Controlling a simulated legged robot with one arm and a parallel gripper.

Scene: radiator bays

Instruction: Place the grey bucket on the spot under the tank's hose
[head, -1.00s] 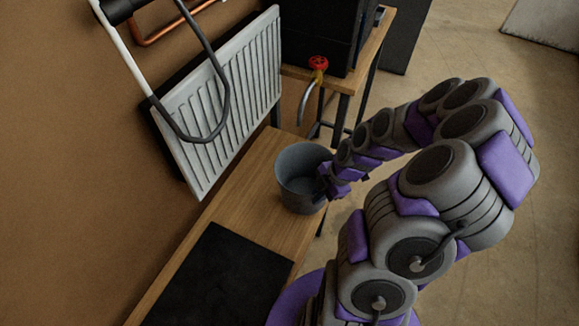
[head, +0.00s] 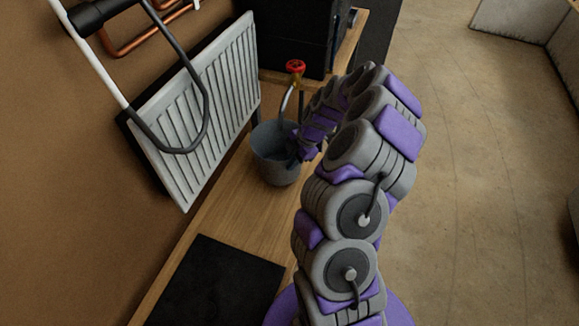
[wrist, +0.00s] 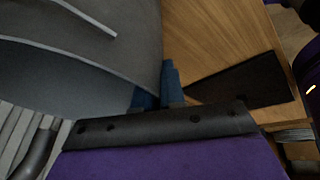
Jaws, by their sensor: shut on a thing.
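The grey bucket (head: 272,160) is upright over the wooden bench in the head view, below and a little left of the tank's hose. I cannot tell whether it touches the bench. My gripper (head: 296,148) is shut on the bucket's right side. In the wrist view the bucket (wrist: 85,60) fills the upper left, with my blue fingertips (wrist: 160,90) at its wall. The grey hose (head: 286,101) hangs down under a red valve (head: 295,67) at the front of the black tank (head: 296,35). The spot under the hose is hidden behind the bucket and my arm.
The wooden bench (head: 215,213) runs along the wall, with a black mat (head: 222,282) at its near end. A white radiator (head: 198,105) leans left of the bucket, with a black-and-white tubular frame (head: 207,95) in front. Open floor lies to the right.

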